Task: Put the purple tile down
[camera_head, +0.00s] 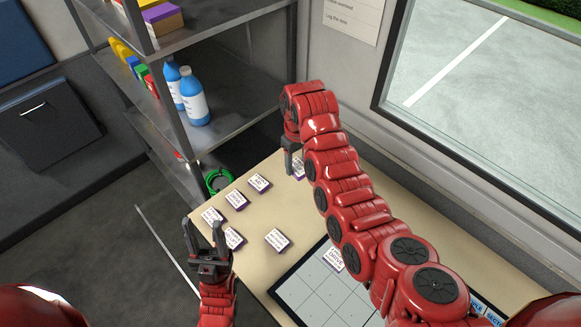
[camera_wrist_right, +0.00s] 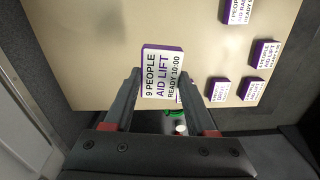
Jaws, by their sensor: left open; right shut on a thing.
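My right gripper (camera_head: 291,160) is shut on a white-faced purple tile (camera_wrist_right: 161,74) lettered "9 PEOPLE AID LIFT READY 10:00". In the right wrist view the tile lies between the two fingertips, face toward the camera. In the head view only a small part of this tile (camera_head: 298,168) shows beside the gripper, at the table's far end; my right arm hides the rest. I cannot tell whether it touches the table. My left gripper (camera_head: 204,232) is open and empty, near the table's left edge.
Several other purple-edged tiles (camera_head: 260,183) lie on the beige table (camera_head: 293,213). A gridded board (camera_head: 315,285) at the near end has one tile (camera_head: 333,259) on it. A green ring (camera_head: 218,181) is beside the far left edge. A shelf with blue bottles (camera_head: 193,100) stands behind.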

